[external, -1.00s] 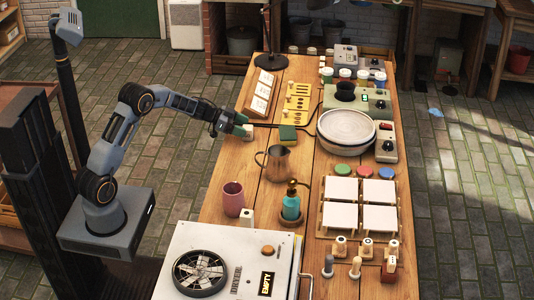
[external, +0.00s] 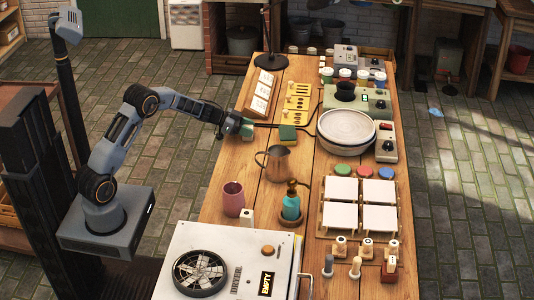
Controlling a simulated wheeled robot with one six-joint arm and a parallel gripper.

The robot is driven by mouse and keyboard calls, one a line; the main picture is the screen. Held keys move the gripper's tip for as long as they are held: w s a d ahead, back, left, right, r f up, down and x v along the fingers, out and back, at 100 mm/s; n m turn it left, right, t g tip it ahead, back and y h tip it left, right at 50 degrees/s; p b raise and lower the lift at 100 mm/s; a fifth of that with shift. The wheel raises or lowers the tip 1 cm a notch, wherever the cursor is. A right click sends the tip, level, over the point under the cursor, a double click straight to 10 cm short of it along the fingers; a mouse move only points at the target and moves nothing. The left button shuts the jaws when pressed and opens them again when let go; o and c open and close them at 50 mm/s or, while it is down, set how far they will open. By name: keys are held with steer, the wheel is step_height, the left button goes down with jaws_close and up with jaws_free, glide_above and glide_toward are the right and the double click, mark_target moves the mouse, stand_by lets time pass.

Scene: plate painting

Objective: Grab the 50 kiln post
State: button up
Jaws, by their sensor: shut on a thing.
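My gripper (external: 245,128) is at the left edge of the wooden table, left of the green-and-yellow sponge-like block. It is shut on a small pale post, which the greenish fingers mostly hide. I take this for a kiln post, but its number cannot be read. I cannot tell whether it touches the table. Another small white post-like piece (external: 247,218) stands nearer the camera, beside the pink cup.
The green block (external: 288,133) is close to the right of my gripper. A metal pitcher (external: 276,164), pink cup (external: 233,198) and teal bottle (external: 291,206) stand nearer the camera. A card rack (external: 261,95) lies behind. The wood between gripper and pink cup is clear.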

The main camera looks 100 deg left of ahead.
steer(key=shift+c, duration=0.9)
steer(key=shift+r, duration=0.15)
